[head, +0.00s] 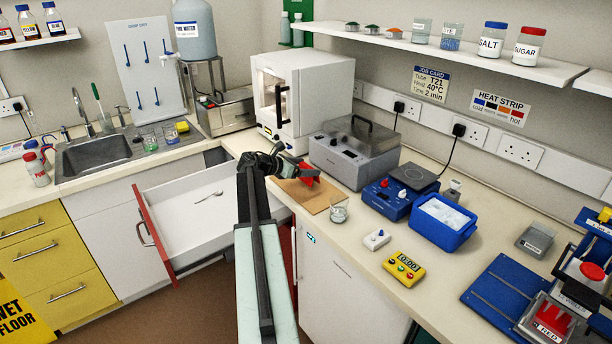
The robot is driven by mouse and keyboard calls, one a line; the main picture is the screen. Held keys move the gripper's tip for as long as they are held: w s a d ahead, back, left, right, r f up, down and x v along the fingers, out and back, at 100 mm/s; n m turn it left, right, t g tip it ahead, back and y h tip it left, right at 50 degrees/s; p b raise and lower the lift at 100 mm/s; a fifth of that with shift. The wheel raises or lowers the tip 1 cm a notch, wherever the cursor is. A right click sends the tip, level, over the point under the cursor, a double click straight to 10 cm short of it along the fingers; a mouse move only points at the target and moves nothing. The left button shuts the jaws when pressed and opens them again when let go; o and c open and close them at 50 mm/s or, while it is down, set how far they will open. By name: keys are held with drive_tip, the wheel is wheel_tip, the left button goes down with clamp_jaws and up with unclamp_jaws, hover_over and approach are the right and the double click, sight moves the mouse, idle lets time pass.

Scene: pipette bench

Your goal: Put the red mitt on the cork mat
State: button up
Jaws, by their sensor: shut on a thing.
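The red mitt (309,177) shows as a small red shape at the end of my arm in the head view. My gripper (298,169) is shut on it and hides part of it. The cork mat (317,201) is a flat brown square on the counter near its front edge. The mitt appears over the back part of the mat. I cannot tell whether it touches the mat or hangs just above it.
A glass beaker (339,212) stands beside the mat's right front corner. A grey lidded bath (355,155) and a white oven (300,95) stand behind. A blue box (442,222) is to the right. An open drawer (190,225) with a spoon juts out at left.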

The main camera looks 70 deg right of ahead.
wheel_tip(320, 180, down, 3)
drive_tip(key=shift+a+r+b, duration=0.1)
drive_tip(key=shift+b, duration=0.55)
drive_tip(key=shift+r, duration=0.15)
drive_tip(key=o, duration=0.9)
drive_tip(key=shift+f, duration=0.2)
drive_tip(key=o, duration=0.4)
drive_tip(key=shift+r, duration=0.15)
